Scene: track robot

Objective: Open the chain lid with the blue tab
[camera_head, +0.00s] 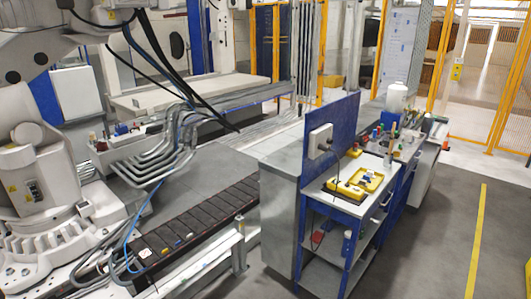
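A long dark cable chain (220,213) with a row of dark lids runs from the lower left towards the middle. On its nearer part are several small coloured marks. One looks blue (178,243), with a yellowish one (165,251) to its left and another small light one (189,237) to its right. They are too small to tell their shape. The lids look shut. Neither of my grippers shows in this view.
A white industrial robot base (50,205) with hoses stands left of the chain. A metal cabinet (276,215) and a blue workbench (345,222) with yellow items stand to the right. Open grey floor with a yellow line (476,240) lies at the far right.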

